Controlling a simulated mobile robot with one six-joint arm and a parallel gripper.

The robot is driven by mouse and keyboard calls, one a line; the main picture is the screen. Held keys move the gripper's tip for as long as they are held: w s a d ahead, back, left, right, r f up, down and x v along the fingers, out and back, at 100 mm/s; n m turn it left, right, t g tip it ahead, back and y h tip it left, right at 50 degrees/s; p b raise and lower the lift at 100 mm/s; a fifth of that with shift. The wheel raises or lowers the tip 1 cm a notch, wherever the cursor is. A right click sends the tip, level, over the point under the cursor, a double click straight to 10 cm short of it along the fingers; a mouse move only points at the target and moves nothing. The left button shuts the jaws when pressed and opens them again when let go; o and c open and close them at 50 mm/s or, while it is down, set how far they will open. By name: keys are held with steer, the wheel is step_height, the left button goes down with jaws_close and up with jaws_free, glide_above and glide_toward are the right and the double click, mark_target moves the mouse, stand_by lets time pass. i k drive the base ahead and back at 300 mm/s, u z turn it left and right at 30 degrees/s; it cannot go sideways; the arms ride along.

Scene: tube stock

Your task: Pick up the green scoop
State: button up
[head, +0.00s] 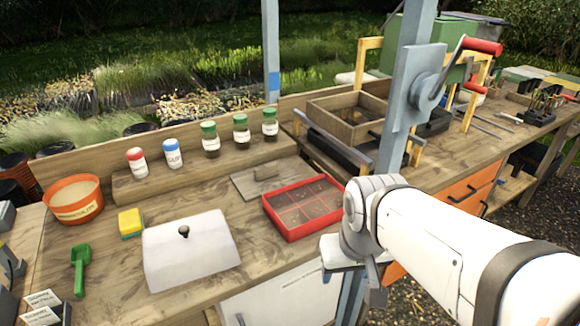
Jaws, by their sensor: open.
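The green scoop (80,268) lies on the wooden bench at the left, its broad end toward the back and its handle toward the front. It is left of the white lidded box and nothing covers it. My gripper (362,272) is at the end of my white arm, right of centre, beyond the bench's front edge. It is open, with its fingers small and partly hidden by the wrist. It is far to the right of the scoop and holds nothing that I can see.
A yellow sponge (131,223), an orange pot (75,200) and a white lidded box (190,255) are near the scoop. Small label cards (42,308) stand in front of it. A red tray (268,213) and several capped jars are farther right. A blue-grey post (405,100) rises near my arm.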

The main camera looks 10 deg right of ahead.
mark_target(81, 255)
steer(key=z, duration=0.05)
steer(key=k, duration=1.15)
steer(key=u, duration=0.35)
steer(key=i, duration=0.4)
steer(key=u, duration=1)
steer(key=i, duration=1.05)
steer(key=u, duration=0.6)
